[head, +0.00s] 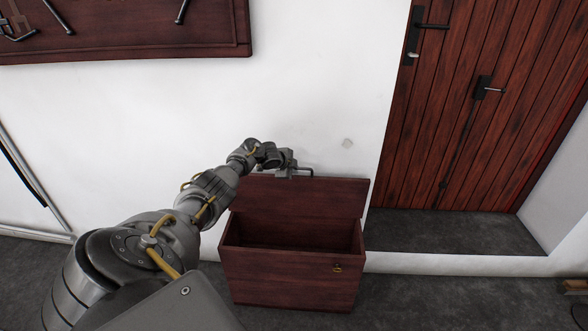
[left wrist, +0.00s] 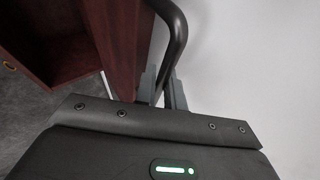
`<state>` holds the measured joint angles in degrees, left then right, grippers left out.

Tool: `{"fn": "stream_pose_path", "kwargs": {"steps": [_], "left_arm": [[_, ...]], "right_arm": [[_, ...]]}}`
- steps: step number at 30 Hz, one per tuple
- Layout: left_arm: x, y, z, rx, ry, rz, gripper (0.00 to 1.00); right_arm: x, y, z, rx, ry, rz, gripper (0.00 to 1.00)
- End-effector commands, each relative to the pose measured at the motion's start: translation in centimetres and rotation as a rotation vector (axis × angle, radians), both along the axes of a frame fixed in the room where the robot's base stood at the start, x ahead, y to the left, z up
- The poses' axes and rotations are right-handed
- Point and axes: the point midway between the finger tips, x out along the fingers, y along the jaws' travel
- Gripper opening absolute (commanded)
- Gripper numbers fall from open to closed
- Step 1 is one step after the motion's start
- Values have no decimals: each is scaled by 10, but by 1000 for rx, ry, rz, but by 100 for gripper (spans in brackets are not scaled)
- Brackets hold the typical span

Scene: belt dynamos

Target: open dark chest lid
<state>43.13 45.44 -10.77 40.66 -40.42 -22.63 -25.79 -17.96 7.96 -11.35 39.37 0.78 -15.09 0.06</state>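The dark red-brown wooden chest (head: 290,277) stands on the floor against the white wall. Its lid (head: 300,198) is raised and stands nearly upright, so the hollow inside shows. My left gripper (head: 291,171) is at the lid's top edge, by the dark bar handle (head: 306,170). In the left wrist view the handle (left wrist: 179,35) runs down between the two grey fingers of my left gripper (left wrist: 163,92), which appear closed on it. The lid (left wrist: 122,45) is left of the fingers there. My right gripper is not in view.
A plank door (head: 480,100) with black handles stands in a recess right of the chest. A wooden tool board (head: 130,35) hangs on the wall at upper left. The wall is close behind the lid.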

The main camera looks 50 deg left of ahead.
Motion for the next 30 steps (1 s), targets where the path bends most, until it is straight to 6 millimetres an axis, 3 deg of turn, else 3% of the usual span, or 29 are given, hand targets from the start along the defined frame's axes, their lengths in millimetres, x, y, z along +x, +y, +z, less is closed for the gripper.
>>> {"fn": "stream_pose_path", "kwargs": {"steps": [1,5,17,30], "left_arm": [[-2,3,-1,3,4,8,16],[-1,1,0,2,3,4,32],[-6,-1,5,0,2,-1,32],[-55,-5,53,7,0,3,32]], "right_arm": [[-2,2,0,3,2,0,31],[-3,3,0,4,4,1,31],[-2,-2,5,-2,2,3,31],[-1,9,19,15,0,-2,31]]}}
